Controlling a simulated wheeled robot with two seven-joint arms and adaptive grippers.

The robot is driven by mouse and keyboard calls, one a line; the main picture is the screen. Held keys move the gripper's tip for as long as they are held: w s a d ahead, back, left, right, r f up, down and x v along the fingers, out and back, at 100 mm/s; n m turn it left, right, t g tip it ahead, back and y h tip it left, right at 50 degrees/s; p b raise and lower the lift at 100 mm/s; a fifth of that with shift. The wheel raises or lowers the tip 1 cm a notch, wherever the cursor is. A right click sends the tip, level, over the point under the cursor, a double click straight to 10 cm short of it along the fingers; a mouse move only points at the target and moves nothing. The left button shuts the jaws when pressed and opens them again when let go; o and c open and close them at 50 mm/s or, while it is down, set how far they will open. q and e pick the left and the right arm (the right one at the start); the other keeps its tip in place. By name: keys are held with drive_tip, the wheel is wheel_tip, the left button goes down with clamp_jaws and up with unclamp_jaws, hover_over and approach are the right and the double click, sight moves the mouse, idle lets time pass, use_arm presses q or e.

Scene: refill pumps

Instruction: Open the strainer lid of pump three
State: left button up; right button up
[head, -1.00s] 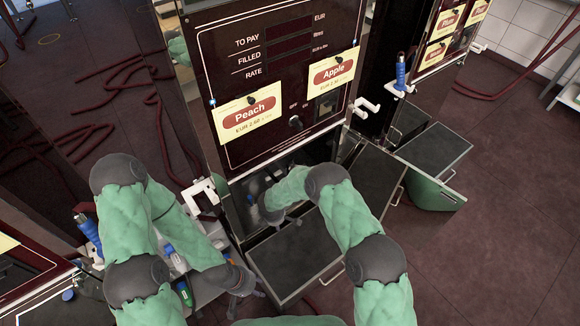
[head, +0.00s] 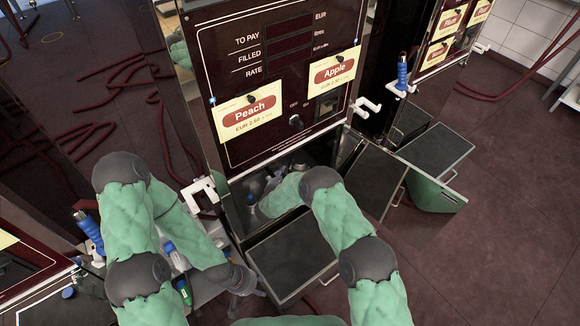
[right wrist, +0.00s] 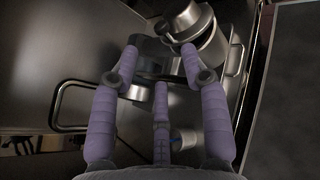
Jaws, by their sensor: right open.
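The pump with Peach and Apple labels (head: 270,75) stands in the middle of the head view, its lower compartment (head: 235,205) open. No pump number is readable. My right arm reaches into that compartment. In the right wrist view a metal strainer body (right wrist: 212,58) stands at the top right, with a round metal lid-like part (right wrist: 188,22) at its upper end; I cannot tell whether it is shut. My right gripper (right wrist: 162,58) is open, its purple fingers spread, one fingertip at or near the strainer's edge; contact is unclear. My left gripper (head: 242,284) hangs low beside the pump, its jaw opening unclear.
An open drawer-like door (head: 292,262) lies below the compartment, with another dark panel (head: 362,182) to its right. A white nozzle holder (head: 202,190) sticks out at the pump's left. Bottles (head: 176,258) stand near my left forearm.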

sight(291, 164)
drive_tip(key=b+x, duration=0.1)
drive_tip(key=x, duration=0.3)
drive_tip(key=b+x, duration=0.2)
drive_tip(key=x, duration=0.2)
drive_tip(key=shift+f, duration=0.3)
drive_tip(key=shift+w+d+f, duration=0.1)
drive_tip(key=shift+w+d, duration=0.1)
drive_tip(key=shift+w, duration=0.4)
clamp_jaws()
